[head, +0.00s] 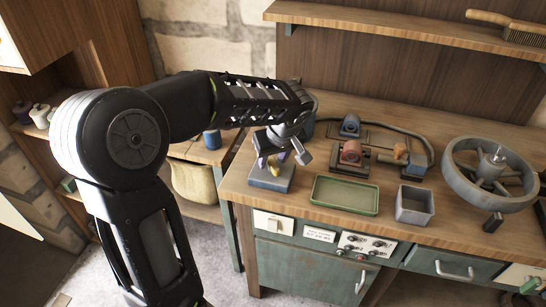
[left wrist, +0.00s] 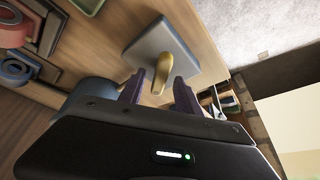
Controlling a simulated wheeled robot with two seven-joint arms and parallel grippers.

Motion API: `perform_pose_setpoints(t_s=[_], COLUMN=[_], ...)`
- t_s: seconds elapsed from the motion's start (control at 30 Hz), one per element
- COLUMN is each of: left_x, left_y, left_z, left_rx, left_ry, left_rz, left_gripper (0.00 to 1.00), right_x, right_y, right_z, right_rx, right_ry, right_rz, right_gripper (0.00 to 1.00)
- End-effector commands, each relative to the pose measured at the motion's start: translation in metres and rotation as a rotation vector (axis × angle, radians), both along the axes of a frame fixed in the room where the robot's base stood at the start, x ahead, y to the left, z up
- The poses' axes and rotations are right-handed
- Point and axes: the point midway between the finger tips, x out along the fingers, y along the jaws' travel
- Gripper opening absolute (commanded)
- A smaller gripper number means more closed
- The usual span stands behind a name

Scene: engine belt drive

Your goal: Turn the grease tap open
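The grease tap is a grey square block (head: 270,178) with a yellow handle (head: 274,169), at the left end of the workbench. In the left wrist view the block (left wrist: 148,47) and the yellow handle (left wrist: 158,86) show close up. My left gripper (head: 272,162) points down over the block. In the left wrist view its two dark purple fingers (left wrist: 159,78) stand on either side of the handle, with a gap visible between them and it. It looks open. In the head view the arm and fingers partly hide the tap. My right gripper is in neither view.
A green tray (head: 344,208) and a grey open box (head: 428,205) lie right of the tap. Behind them are a reddish machine part (head: 351,153) and a dark belt (head: 428,146). A big grey wheel (head: 452,178) stands at the right. The bench's left edge is close to the tap.

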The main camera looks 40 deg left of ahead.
Motion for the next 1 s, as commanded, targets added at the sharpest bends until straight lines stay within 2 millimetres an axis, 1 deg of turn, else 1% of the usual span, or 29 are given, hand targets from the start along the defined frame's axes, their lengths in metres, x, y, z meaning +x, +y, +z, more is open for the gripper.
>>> perform_pose_setpoints(t_s=[0.27,0.73,1.0], left_x=[0.0003,0.0003,0.0004], left_y=[0.0002,0.0001,0.0000], left_z=[-0.0014,-0.0010,-0.0009], left_rx=[0.000,-0.001,-0.001], left_ry=[0.000,-0.001,-0.001], left_rz=[0.000,0.000,0.000], left_gripper=[0.39,0.01,0.00], right_x=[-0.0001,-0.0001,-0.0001], right_y=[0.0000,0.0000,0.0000], right_z=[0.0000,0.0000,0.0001], right_rx=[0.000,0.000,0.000], right_ry=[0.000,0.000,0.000], right_rz=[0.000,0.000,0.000], right_gripper=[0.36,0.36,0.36])
